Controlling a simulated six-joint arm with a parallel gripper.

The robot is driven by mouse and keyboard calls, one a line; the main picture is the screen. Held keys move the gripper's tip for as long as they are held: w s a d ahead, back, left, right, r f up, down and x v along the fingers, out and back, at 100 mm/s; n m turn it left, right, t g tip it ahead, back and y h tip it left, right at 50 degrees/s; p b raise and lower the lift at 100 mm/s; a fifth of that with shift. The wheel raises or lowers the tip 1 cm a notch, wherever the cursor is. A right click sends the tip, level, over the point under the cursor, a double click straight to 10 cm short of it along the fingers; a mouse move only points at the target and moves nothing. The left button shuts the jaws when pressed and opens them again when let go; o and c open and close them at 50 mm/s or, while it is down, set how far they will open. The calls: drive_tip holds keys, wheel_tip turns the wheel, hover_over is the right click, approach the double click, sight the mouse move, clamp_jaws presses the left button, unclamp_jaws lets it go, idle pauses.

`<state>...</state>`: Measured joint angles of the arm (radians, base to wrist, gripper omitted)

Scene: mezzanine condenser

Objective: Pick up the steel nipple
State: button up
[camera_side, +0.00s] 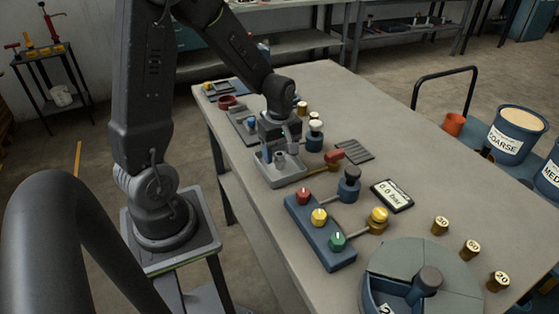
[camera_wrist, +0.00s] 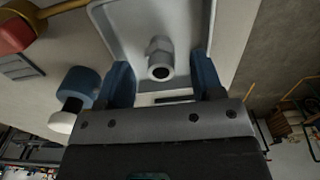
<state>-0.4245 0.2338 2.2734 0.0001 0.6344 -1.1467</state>
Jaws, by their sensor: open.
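The steel nipple (camera_wrist: 160,58) is a short grey hollow fitting with a hexagonal collar. It stands in a light grey tray (camera_wrist: 203,18), and its open end faces the wrist camera. My gripper (camera_wrist: 163,72) is open, with one blue finger on each side of the nipple in that view. A gap shows between the nipple and each finger. In the side view, my gripper (camera_side: 279,147) is low over the tray (camera_side: 268,179), and the nipple (camera_side: 280,158) shows small beside the fingers. I cannot tell how far down the fingers reach along the nipple.
A blue valve with a white knob (camera_side: 315,127) stands close right of the tray. A red-handled brass valve (camera_side: 333,157) lies nearby.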

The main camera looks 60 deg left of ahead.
sight(279, 154)
drive_tip(key=shift+f, duration=1.5)
drive_tip(key=shift+c, duration=0.2)
drive_tip(key=c, duration=1)
drive_tip(key=shift+r, duration=0.15)
drive_tip(key=shift+c, duration=0.2)
